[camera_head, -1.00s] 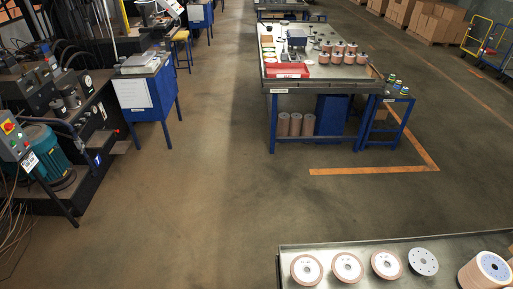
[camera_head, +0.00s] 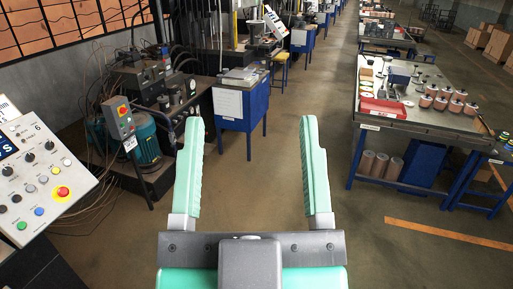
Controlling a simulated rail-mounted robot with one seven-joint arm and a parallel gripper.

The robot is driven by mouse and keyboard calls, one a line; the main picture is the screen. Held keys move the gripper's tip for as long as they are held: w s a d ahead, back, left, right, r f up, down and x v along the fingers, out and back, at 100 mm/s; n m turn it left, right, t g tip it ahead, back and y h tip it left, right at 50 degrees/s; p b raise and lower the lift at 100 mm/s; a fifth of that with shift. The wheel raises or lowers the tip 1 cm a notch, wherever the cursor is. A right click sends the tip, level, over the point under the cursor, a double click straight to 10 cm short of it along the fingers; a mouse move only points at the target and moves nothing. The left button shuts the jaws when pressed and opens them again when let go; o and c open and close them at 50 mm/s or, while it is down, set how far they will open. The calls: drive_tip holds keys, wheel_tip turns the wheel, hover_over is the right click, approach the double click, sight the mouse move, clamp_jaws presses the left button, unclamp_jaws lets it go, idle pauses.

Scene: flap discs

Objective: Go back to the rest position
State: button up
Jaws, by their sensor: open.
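My gripper (camera_head: 252,170) shows at the bottom centre of the head view, with two mint-green fingers pointing up in the picture. The fingers stand wide apart and nothing is between them. Behind the fingers in the picture is open floor (camera_head: 250,215). The gripper touches nothing that I can see. The rest of my arm is mostly out of view below.
A control panel (camera_head: 35,175) with buttons stands at the left edge. Behind it are a machine with a teal motor (camera_head: 145,140) and a blue cabinet (camera_head: 243,105). A workbench (camera_head: 430,120) with flap discs (camera_head: 440,98) and a red tray (camera_head: 384,107) stands right.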

wheel_tip(320, 180, up, 9)
drive_tip(key=p, duration=0.9)
